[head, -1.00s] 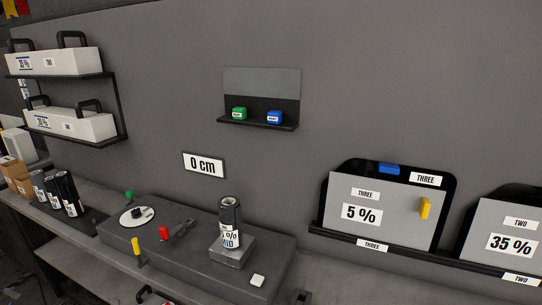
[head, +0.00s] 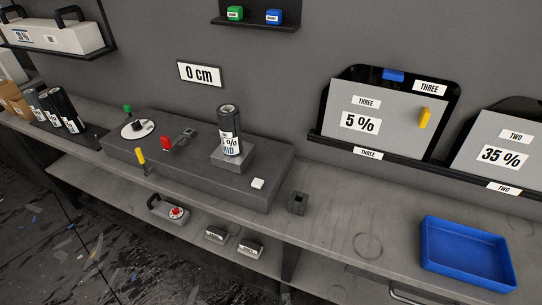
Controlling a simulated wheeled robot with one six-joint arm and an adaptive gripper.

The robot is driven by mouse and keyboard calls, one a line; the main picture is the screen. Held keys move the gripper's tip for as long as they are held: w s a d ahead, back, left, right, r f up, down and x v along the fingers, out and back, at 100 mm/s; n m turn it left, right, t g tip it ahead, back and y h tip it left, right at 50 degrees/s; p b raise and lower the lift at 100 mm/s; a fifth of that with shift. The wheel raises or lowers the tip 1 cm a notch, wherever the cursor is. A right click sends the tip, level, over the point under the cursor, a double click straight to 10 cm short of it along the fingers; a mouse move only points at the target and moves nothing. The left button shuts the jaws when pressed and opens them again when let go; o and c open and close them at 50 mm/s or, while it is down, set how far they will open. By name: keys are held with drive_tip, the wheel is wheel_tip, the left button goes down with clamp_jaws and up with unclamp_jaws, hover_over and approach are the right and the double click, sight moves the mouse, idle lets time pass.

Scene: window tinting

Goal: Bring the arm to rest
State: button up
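My arm and my gripper do not show in the head view, so its pose and whether it holds anything are hidden. On the workbench (head: 340,215) stands a dark grey machine block (head: 190,170) with a white dial (head: 137,129), a red lever (head: 168,143), a yellow lever (head: 140,156), a green knob (head: 127,109) and a white button (head: 258,184). A dark film roll (head: 229,128) stands upright on its raised pedestal (head: 236,158).
A blue tray (head: 468,258) lies empty at the bench's right. Grey panels marked 5 % (head: 385,118) and 35 % (head: 503,152) lean on a wall ledge. Several dark rolls (head: 62,108) stand at the left. Bench between machine and tray is mostly clear.

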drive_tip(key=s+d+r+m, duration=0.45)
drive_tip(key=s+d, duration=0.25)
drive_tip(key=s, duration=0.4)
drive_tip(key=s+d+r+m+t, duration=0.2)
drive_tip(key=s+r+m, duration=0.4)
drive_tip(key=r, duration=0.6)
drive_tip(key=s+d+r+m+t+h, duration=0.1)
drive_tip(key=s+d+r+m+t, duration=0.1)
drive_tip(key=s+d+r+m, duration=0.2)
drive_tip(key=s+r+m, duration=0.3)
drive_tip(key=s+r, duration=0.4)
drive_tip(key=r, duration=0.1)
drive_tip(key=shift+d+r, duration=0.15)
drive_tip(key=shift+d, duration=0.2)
